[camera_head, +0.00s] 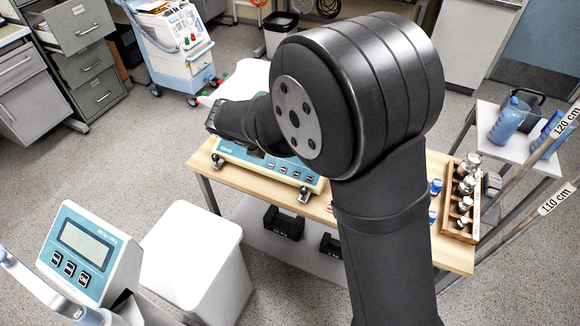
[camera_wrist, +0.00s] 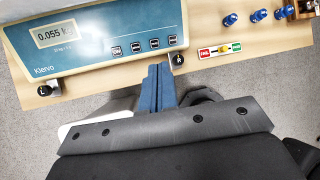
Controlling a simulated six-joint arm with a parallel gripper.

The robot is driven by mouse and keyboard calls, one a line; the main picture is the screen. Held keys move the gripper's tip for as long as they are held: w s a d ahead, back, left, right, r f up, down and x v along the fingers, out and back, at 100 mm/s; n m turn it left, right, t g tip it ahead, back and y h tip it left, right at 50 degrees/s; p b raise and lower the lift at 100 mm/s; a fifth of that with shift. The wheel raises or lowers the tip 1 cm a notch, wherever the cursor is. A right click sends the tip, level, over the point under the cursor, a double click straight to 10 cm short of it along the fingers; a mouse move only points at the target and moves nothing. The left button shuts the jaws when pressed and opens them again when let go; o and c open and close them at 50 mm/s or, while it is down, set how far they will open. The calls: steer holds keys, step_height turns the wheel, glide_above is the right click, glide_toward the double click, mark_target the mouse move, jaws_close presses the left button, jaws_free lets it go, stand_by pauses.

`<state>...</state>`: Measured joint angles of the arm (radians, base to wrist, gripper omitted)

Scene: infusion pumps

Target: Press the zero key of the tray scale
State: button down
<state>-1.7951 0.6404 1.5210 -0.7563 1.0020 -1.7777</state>
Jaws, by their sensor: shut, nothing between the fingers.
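The tray scale (camera_wrist: 85,45) has a teal front panel on the wooden table, with a lit display (camera_wrist: 55,33) that seems to read 0.055 kg. A row of several small dark keys (camera_wrist: 145,46) lies right of the display; their labels are too small to tell which is zero. My gripper (camera_wrist: 158,68) is shut and empty, its blue fingertips just in front of the panel's lower edge, below the right half of the key row. They appear apart from the keys. In the head view, my arm covers part of the scale (camera_head: 290,172) and the fingertips are hidden.
Black feet (camera_wrist: 178,60) stand at the scale's front. A wooden rack of bottles (camera_head: 462,205) stands at the table's right end. Another scale's display head (camera_head: 85,253) is at lower left.

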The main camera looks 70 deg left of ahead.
mark_target(284, 170)
steer(key=a+f+n+t+y, duration=0.3)
steer(key=f+t+y, duration=0.1)
steer(key=f, duration=0.3)
steer(key=shift+n+t, duration=0.4)
steer(key=shift+t, duration=0.1)
steer(key=shift+f, duration=0.1)
steer(key=shift+w+a+f, duration=0.4)
steer(key=shift+f, duration=0.95)
steer(key=shift+w+a+f, duration=0.45)
steer(key=shift+f, duration=0.85)
steer(key=shift+w+a+f, duration=0.4)
steer(key=shift+f, duration=0.95)
steer(key=shift+f, duration=0.15)
steer(key=shift+w+a+f, duration=0.1)
steer(key=shift+a+f, duration=0.05)
steer(key=shift+f, duration=0.1)
steer(key=shift+w+f, duration=0.1)
steer(key=shift+f, duration=0.2)
steer(key=shift+r, duration=0.15)
steer(key=shift+s+r, duration=0.2)
steer(key=shift+r, duration=0.35)
